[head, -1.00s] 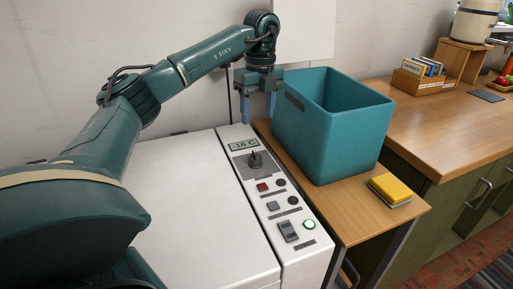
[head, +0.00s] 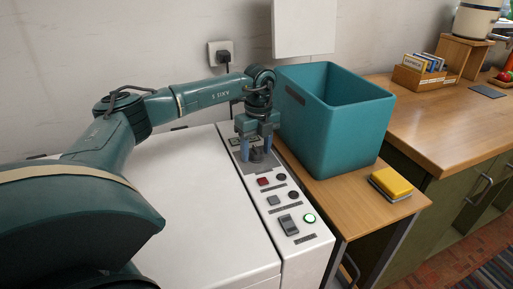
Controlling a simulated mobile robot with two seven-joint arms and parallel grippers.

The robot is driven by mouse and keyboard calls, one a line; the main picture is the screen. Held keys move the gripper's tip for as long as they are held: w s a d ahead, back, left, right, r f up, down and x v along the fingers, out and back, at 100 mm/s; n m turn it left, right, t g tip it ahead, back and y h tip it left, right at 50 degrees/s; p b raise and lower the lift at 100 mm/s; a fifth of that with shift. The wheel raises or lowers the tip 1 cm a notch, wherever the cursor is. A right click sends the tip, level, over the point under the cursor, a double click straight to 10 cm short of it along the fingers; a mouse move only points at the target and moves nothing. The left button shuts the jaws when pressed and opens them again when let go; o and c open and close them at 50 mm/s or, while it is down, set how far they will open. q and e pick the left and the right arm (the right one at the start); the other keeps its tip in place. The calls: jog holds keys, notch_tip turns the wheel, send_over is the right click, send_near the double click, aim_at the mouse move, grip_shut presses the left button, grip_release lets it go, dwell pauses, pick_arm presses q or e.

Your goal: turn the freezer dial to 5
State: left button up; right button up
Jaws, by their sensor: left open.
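The white freezer (head: 190,200) stands in front of me, with a control panel strip along its right side. The dark dial (head: 257,155) sits on a grey plate near the far end of the panel. My left gripper (head: 258,157) points down over the dial, with its blue fingers open on either side of it. I cannot tell if they touch it. The gripper partly hides the dial, its markings and the display above it, so the dial's setting cannot be read. My right gripper is not in view.
A teal tub (head: 335,125) stands on a wooden side table (head: 345,195) close to the right of my left gripper. A yellow sponge (head: 391,182) lies near that table's front. Nearer on the panel are several buttons, a rocker switch (head: 289,225) and a green-lit button (head: 309,218).

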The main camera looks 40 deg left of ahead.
pick_arm(q)
jog(key=shift+c, duration=0.5)
jog(key=c, duration=0.9)
jog(key=shift+r, duration=0.1)
